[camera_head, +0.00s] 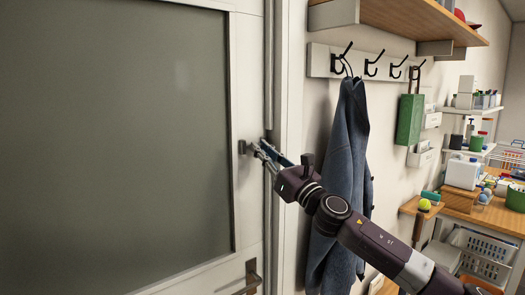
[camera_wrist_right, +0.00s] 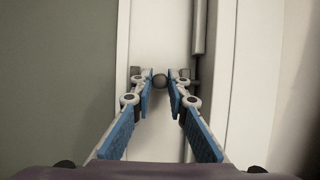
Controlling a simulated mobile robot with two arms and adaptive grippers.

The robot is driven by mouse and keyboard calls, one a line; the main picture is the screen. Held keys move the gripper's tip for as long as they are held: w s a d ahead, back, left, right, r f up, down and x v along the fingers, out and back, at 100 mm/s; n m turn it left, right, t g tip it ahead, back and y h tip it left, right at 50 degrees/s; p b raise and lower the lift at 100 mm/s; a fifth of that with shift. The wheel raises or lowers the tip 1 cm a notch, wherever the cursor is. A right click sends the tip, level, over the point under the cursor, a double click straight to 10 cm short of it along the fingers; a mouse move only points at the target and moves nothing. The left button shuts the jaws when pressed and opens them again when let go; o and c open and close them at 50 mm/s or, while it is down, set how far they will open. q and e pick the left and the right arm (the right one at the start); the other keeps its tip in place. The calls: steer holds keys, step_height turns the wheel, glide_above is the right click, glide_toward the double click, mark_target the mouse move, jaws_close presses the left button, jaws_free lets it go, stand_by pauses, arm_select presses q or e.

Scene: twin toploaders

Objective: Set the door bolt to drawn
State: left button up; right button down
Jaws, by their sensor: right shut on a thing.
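The door bolt (camera_head: 242,147) is a small grey metal fitting at the right edge of the door, partly hidden by my right gripper (camera_head: 262,151). In the right wrist view, the bolt's round dark knob (camera_wrist_right: 160,81) sits between the fingertips of my right gripper (camera_wrist_right: 161,84), which is shut on it. Parts of the bolt's metal show on both sides of the fingers. How far the bolt extends across the door edge is hard to tell. My left gripper is not in view.
The door (camera_head: 232,95) has a large grey-green panel and a lever handle (camera_head: 252,278) below the bolt. A blue coat (camera_head: 345,180) hangs from a hook rail (camera_head: 320,60) right of the frame, behind my arm. A wooden workbench (camera_head: 485,213) stands far right.

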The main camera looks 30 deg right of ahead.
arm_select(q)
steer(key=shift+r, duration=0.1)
arm_select(e)
steer(key=shift+a, duration=0.1)
steer(key=shift+a+f+p, duration=0.1)
steer(key=shift+a+p, duration=0.2)
steer(key=shift+a, duration=0.65)
steer(key=c, duration=2)
jaws_free()
steer(key=shift+d, duration=0.2)
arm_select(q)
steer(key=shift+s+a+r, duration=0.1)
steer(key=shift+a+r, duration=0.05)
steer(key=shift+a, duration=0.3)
arm_select(e)
steer(key=shift+o, duration=0.6)
steer(key=shift+s+a, duration=0.1)
steer(key=shift+a, duration=0.1)
